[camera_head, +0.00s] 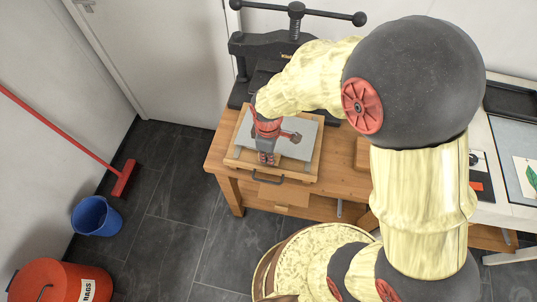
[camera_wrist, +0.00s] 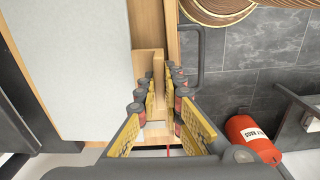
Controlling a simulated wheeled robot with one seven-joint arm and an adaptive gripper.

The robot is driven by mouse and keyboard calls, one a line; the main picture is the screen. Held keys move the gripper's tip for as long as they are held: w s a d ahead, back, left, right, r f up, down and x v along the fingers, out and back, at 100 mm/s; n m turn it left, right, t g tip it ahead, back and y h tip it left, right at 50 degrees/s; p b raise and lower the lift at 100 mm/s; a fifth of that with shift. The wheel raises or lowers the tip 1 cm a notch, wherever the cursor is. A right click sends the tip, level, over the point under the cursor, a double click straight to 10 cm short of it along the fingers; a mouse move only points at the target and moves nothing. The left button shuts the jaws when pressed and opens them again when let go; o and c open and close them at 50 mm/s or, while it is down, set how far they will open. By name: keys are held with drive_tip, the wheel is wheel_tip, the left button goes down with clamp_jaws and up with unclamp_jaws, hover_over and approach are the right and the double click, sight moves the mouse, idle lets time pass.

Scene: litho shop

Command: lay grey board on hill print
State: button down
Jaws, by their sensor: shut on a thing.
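The grey board (camera_head: 297,132) lies flat, or very close to flat, over the wooden tray (camera_head: 240,161) at the left end of the wooden table. In the wrist view the grey board (camera_wrist: 75,60) fills the left side, with a wooden block (camera_wrist: 148,62) by its edge. My gripper (camera_head: 266,158) points down at the board's front edge. In the wrist view its fingers (camera_wrist: 160,75) are closed around the wooden block, which seems to be the board's grip; the join is not clear. No hill print shows; anything under the board is hidden.
A black press (camera_head: 245,45) stands behind the tray. A dark handle (camera_head: 268,179) is at the tray's front. Right of my arm, a white table holds a print with a green shape (camera_head: 527,172). A blue bucket (camera_head: 96,215), red bin (camera_head: 62,284) and broom (camera_head: 123,178) stand left.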

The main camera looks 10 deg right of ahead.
drive_tip(key=shift+f, duration=0.55)
idle(0.4)
drive_tip(key=c, duration=1.8)
unclamp_jaws()
drive_tip(key=shift+c, duration=0.2)
wheel_tip(320, 180, up, 12)
drive_tip(key=shift+s, duration=0.1)
